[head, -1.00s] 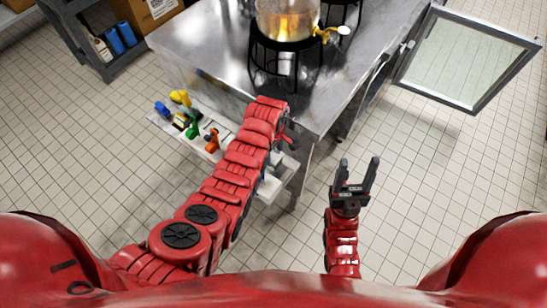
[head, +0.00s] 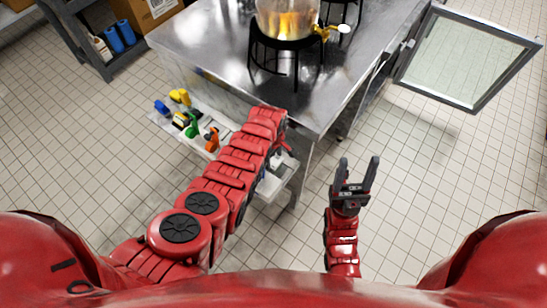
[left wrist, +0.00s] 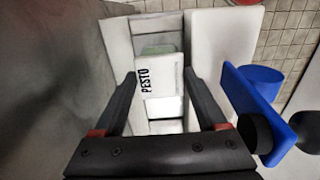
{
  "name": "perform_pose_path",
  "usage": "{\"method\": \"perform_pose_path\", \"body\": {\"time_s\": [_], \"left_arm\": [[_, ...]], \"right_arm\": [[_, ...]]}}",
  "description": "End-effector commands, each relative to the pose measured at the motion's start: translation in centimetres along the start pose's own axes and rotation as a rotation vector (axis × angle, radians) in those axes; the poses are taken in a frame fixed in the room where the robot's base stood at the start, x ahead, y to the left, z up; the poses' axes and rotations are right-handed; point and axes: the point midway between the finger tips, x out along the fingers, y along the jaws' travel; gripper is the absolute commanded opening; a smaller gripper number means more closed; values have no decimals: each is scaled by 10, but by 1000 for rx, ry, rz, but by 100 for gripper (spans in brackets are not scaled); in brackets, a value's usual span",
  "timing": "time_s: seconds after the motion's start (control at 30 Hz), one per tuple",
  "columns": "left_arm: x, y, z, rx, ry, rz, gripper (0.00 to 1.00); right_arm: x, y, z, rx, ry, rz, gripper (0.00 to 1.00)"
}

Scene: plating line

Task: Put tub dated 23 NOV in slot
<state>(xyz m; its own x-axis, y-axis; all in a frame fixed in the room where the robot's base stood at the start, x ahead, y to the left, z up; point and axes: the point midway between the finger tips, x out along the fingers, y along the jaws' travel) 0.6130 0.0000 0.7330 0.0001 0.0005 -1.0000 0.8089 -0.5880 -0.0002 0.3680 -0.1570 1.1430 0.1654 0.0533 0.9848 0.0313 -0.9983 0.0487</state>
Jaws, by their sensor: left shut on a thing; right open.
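A white tub marked PESTO (left wrist: 160,84) is between the fingers of my left gripper (left wrist: 160,78) in the left wrist view. The gripper is shut on it, and no date is readable on it. A white slot-like channel (left wrist: 141,28) with pale walls lies around and beyond the tub. I cannot tell how deep the tub sits in it. In the head view my left gripper is mostly hidden behind its red arm, above the white shelf's right end. My right gripper (head: 355,180) is open and empty over the floor.
A white shelf (head: 284,180) runs along the steel table (head: 200,48), with several coloured bottles or tools (head: 190,118) at its left. A burner stand (head: 285,60) holds a glass pot on the table. An open glass door (head: 468,55) stands at right. A blue holder (left wrist: 250,95) is close beside the left gripper.

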Motion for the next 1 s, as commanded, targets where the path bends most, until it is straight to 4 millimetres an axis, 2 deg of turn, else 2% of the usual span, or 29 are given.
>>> {"method": "perform_pose_path", "body": {"time_s": [0.07, 0.1, 0.13, 0.57, 0.9, 1.0], "left_arm": [[4, 0, 0, 0, 0, 0, 0], [2, 0, 0, 0, 0, 0, 81], [2, 0, 0, 0, 0, 0, 87], [-3, 1, 0, 0, 0, 1, 87], [-34, 0, 0, 0, 1, 3, 87], [-45, 3, -1, 0, 1, 7, 87]], "right_arm": [[-4, 0, 1, 0, 0, 0, 57], [-2, 0, 0, 0, 0, 0, 57], [-2, 0, 0, 0, 0, 0, 57], [1, 0, 0, 0, 0, 0, 57], [7, 0, -1, 0, 0, 0, 57], [1, 0, 0, 0, 0, 0, 57]]}}
